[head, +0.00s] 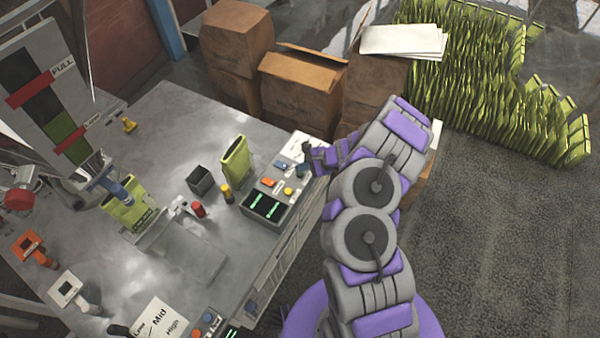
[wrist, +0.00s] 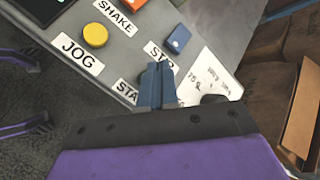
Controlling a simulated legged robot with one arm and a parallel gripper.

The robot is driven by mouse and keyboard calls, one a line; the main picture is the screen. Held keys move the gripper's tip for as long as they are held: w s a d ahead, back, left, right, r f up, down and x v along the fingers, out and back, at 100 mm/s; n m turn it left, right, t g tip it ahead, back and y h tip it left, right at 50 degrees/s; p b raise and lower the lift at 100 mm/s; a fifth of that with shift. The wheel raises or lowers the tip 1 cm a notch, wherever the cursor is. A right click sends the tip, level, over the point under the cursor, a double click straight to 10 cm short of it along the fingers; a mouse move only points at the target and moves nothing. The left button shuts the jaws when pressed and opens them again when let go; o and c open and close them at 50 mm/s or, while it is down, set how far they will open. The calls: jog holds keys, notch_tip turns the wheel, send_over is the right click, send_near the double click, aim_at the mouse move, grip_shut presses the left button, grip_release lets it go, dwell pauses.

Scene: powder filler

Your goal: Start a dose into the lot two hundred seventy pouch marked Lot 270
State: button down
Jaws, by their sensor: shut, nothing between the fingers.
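A yellow-green pouch (head: 124,206) hangs under the filler spout (head: 115,187); its label is too small to read. A second pouch (head: 235,160) stands beside the control panel (head: 262,204). In the wrist view the panel (wrist: 60,22) carries a yellow button (wrist: 95,35) labelled JOG, an orange button (wrist: 134,3) labelled SHAKE and a blue button (wrist: 178,40) by a label reading STO. My gripper (wrist: 158,72) is shut and empty over the panel, partly covering the STO and STA labels. Any button by STA is hidden behind it. Contact cannot be told. In the head view my gripper (head: 310,158) is at the panel's far end.
A dark open box (head: 200,181), red-topped (head: 198,209) and yellow-topped (head: 227,193) items stand on the metal table (head: 195,120). Cardboard boxes (head: 300,85) stand behind; many pouches (head: 470,90) cover the floor at right.

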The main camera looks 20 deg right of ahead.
aim_at(303, 174)
jog(key=shift+r+p, duration=1.5)
jog(key=shift+r, duration=1)
